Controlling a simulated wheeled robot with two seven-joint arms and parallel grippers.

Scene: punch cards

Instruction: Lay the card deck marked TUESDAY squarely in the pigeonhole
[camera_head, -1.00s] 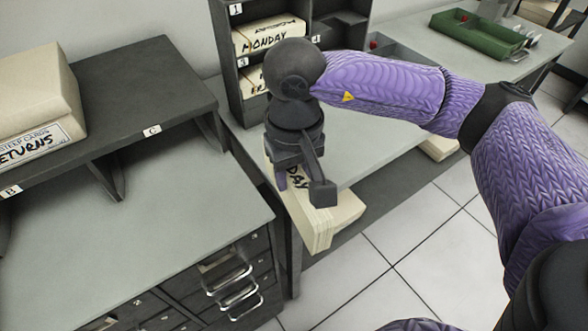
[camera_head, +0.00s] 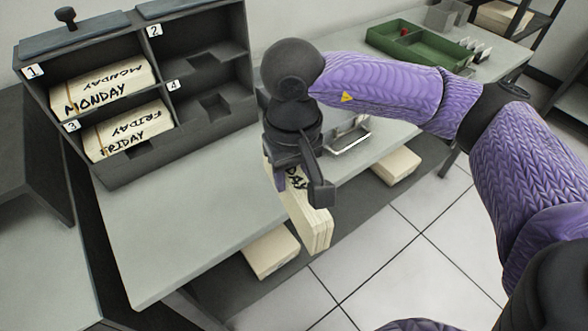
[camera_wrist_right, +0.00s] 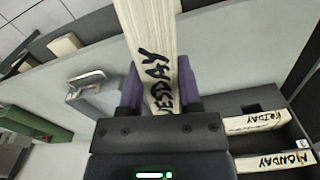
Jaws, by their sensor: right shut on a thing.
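My right gripper (camera_head: 298,190) is shut on a cream card deck (camera_head: 316,226), held over the front edge of the table. In the right wrist view the deck (camera_wrist_right: 150,35) shows the letters "ESDAY" between the jaws (camera_wrist_right: 158,92); the start of the word is hidden. The pigeonhole rack (camera_head: 150,165) stands to the left of the gripper. Its compartment 1 holds a MONDAY deck (camera_head: 105,92) and compartment 3 a FRIDAY deck (camera_head: 128,132). Compartments 2 (camera_head: 190,50) and 4 (camera_head: 205,95) look empty. My left gripper is out of view.
The grey table (camera_head: 180,225) is clear in front of the rack. A grey box with a metal handle (camera_head: 350,137) stands behind my right gripper. A green tray (camera_head: 420,48) lies farther back. Cream decks (camera_head: 270,252) lie below the table top.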

